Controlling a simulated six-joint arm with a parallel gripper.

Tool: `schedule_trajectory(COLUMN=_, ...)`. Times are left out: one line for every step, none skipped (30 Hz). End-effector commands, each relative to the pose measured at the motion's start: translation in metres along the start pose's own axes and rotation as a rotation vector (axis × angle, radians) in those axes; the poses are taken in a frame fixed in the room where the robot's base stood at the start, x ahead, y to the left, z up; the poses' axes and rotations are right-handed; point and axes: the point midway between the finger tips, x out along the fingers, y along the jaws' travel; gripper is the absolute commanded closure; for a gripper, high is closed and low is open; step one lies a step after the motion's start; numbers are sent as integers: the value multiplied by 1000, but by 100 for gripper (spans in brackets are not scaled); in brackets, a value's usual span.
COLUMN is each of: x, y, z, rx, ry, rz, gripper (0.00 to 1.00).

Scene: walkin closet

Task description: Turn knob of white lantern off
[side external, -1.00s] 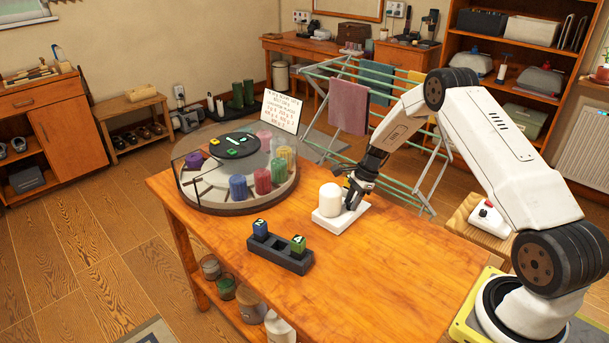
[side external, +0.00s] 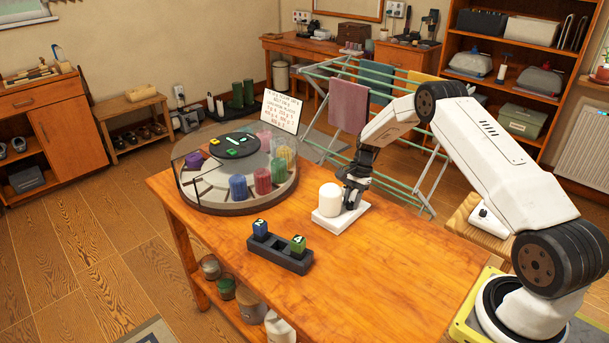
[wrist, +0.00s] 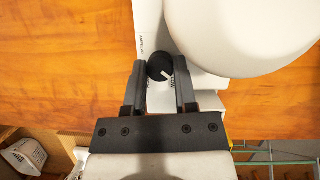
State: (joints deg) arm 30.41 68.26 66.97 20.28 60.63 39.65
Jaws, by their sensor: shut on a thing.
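The white lantern (side external: 330,200) is a white cylinder on a flat white base on the wooden table. In the wrist view its rounded white body (wrist: 235,30) fills the upper right. A black round knob (wrist: 160,67) with a white pointer line sits on the base beside the body. The pointer slants toward the lower right. My gripper (wrist: 162,75) has one finger on each side of the knob and is shut on it. In the side view my gripper (side external: 350,198) comes down at the lantern's right, and the knob is hidden there.
A round turntable (side external: 240,205) with coloured cylinders stands to the left. A drying rack (side external: 420,165) with towels stands behind the table. The table's right front is clear.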

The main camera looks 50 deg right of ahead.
Motion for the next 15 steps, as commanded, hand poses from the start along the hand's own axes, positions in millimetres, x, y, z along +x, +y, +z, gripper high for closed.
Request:
schedule_trajectory(x=-1, y=-1, z=0, rx=-1, ry=1, rz=-1, gripper=100)
schedule_trajectory(x=-1, y=-1, z=0, rx=0, ry=1, rz=-1, gripper=100)
schedule_trajectory(x=-1, y=-1, z=0, rx=0, ry=1, rz=-2, gripper=100)
schedule_trajectory(x=-1, y=-1, z=0, rx=0, ry=1, rz=-2, gripper=100)
schedule_trajectory(x=-1, y=-1, z=0, rx=0, ry=1, rz=-2, gripper=100)
schedule_trajectory(x=-1, y=-1, z=0, rx=0, ry=1, rz=-2, gripper=100)
schedule_trajectory(x=-1, y=-1, z=0, rx=1, ry=1, rz=-2, gripper=55)
schedule_trajectory(x=-1, y=-1, z=0, rx=1, ry=1, rz=-2, gripper=46)
schedule_trajectory(x=-1, y=-1, z=0, rx=1, ry=1, rz=-2, gripper=33)
schedule_trajectory(x=-1, y=0, z=0, rx=1, ry=1, rz=-2, gripper=29)
schedule_trajectory(x=-1, y=0, z=0, rx=1, ry=1, rz=-2, gripper=29)
schedule_trajectory(x=0, y=0, z=0, rx=1, ry=0, rz=-2, gripper=29)
schedule_trajectory(x=0, y=0, z=0, rx=1, ry=0, rz=-2, gripper=29)
schedule_trajectory(x=0, y=0, z=0, rx=1, ry=0, rz=-1, gripper=29)
schedule_trajectory(x=0, y=0, z=0, rx=2, ry=0, rz=-1, gripper=29)
